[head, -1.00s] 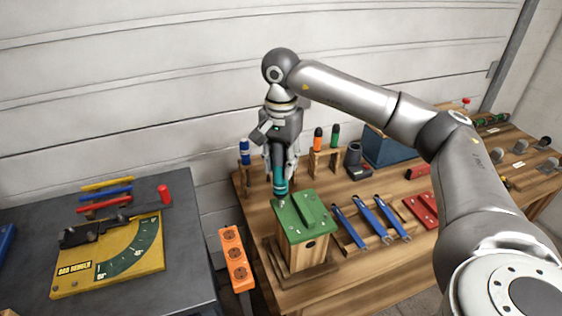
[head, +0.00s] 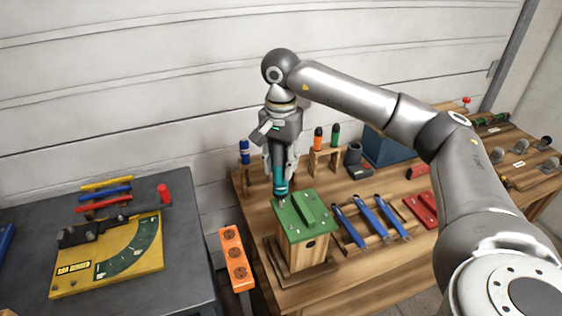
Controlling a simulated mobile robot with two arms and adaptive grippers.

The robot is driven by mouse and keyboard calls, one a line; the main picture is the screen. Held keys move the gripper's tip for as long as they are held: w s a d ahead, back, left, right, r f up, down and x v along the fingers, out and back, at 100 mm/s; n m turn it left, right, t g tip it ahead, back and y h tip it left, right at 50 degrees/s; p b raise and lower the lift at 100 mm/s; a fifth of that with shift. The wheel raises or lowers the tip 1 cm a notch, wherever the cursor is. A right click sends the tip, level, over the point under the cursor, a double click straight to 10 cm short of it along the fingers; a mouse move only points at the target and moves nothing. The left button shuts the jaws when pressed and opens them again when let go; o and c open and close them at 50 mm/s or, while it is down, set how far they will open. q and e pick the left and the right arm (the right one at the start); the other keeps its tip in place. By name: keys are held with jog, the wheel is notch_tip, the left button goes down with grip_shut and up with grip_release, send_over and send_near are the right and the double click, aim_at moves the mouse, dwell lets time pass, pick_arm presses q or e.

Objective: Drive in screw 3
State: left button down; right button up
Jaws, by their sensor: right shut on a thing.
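My right gripper (head: 280,160) is shut on a teal and black screwdriver (head: 280,182), held upright with its tip pointing down. The tip is at the back left corner of the green lid (head: 302,214) on a wooden box (head: 304,252). Whether the tip touches a screw there is too small to tell. Small light dots that may be screws show on the lid, but I cannot tell which is screw 3. My left gripper is not in view.
The box stands at the left end of a wooden workbench (head: 360,293). Blue wrenches (head: 367,222) lie right of it. Screwdrivers with blue (head: 244,151), orange (head: 318,138) and green handles (head: 335,134) stand in racks behind. An orange power strip (head: 236,256) lies left, beside a dark table (head: 190,255).

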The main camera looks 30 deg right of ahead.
jog(key=shift+r, duration=0.1)
jog(key=shift+r+p, duration=2.35)
jog(key=shift+r, duration=1.15)
